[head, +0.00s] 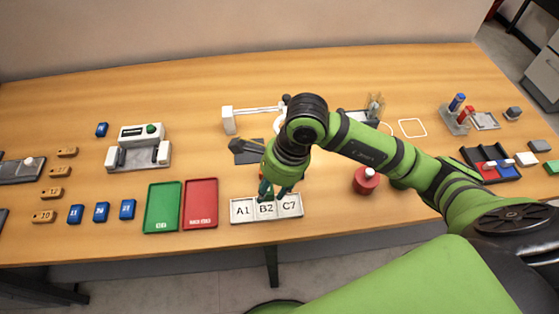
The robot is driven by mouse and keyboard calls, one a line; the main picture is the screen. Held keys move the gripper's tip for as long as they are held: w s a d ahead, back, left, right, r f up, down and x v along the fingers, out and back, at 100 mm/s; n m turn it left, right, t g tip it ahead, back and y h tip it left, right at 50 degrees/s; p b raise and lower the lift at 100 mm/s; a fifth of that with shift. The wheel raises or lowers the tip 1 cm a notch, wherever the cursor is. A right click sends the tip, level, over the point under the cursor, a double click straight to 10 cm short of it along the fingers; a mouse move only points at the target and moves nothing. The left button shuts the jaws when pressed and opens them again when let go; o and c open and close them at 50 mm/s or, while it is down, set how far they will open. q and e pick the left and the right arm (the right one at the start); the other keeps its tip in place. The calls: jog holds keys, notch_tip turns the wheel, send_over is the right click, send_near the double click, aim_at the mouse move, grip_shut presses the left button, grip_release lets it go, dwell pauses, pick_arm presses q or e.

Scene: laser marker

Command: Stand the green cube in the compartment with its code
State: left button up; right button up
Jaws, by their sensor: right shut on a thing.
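A white tray (241,212) with three compartments marked A1, B2 and C7 lies near the table's front edge. My left gripper is not in view.
A green tray (163,209) and a red tray (200,205) lie just left of the compartments. A red round-based object (366,181) stands to the right, under my arm. A white-and-grey machine (141,148) stands at the back left. The back of the table is mostly free.

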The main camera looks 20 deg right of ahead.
aim_at(270, 199)
jog(key=shift+s+a+f, duration=0.1)
jog(key=shift+a+f, duration=0.15)
jog(key=shift+f, duration=0.25)
jog(key=shift+a+f+b, duration=0.1)
jog(key=shift+f+b, duration=0.2)
jog(key=shift+b, duration=0.1)
jog(key=shift+f, duration=0.35)
jog(key=shift+f+b, duration=0.6)
jog(key=shift+f, duration=0.2)
jog(key=shift+f+b, duration=0.35)
jog(key=shift+b, duration=0.1)
jog(key=shift+f+b, duration=0.3)
jog(key=shift+b, duration=0.05)
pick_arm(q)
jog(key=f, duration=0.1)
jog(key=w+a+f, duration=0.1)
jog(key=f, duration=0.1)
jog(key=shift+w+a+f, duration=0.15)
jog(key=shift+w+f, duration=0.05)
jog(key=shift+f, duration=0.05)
